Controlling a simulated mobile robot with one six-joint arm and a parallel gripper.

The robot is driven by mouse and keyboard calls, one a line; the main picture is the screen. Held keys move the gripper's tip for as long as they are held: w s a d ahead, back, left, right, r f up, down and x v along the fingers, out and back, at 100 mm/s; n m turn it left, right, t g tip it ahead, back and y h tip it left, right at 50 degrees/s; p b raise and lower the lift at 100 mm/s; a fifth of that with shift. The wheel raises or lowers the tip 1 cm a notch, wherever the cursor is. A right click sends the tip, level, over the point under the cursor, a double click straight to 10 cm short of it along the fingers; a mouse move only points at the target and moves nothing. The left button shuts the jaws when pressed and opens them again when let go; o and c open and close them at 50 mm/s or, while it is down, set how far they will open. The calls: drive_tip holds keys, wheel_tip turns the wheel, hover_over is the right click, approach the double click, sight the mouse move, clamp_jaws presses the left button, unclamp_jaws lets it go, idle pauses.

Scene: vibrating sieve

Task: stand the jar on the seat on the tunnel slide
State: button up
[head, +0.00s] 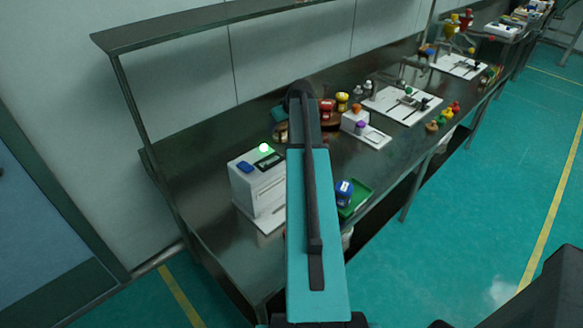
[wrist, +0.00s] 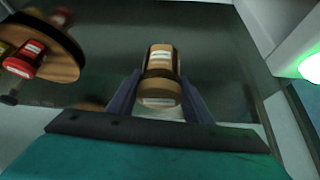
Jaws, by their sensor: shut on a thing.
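A tan jar (wrist: 162,62) with a dark band and pale labels is between the two fingers of my gripper (wrist: 160,84) in the wrist view. My gripper is shut on it. In the head view my arm hides most of the gripper; a tan and dark thing (head: 281,132) shows at the arm's left edge, probably the jar. A white box machine (head: 256,185) with a green lamp stands left of my arm. A flat white plate (head: 268,226) lies at its foot, possibly the tunnel slide. I cannot make out the seat, partly behind my arm.
A round wooden stand (wrist: 62,52) with a red jar (wrist: 24,60) is left of the gripper in the wrist view. A green tray (head: 355,198) with a blue jar (head: 344,190) is right of my arm. A shelf (head: 200,27) overhangs the bench. The bench's near left is clear.

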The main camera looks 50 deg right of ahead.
drive_tip(key=s+a+r+n+y, duration=0.2)
drive_tip(key=s+a, duration=0.3)
drive_tip(key=s, duration=0.6)
drive_tip(key=shift+s+r+n, duration=0.25)
drive_tip(key=shift+s+n, duration=0.15)
drive_tip(key=shift+n, duration=0.4)
drive_tip(key=shift+f+p, duration=0.15)
drive_tip(key=shift+p, duration=0.15)
wheel_tip(320, 180, down, 6)
drive_tip(key=p, duration=0.1)
drive_tip(key=shift+p, duration=0.3)
drive_tip(key=shift+d, duration=0.1)
drive_tip(key=shift+f+p, duration=0.6)
drive_tip(key=shift+f, duration=1.3)
drive_tip(key=shift+f, duration=0.15)
drive_tip(key=o, duration=1.1)
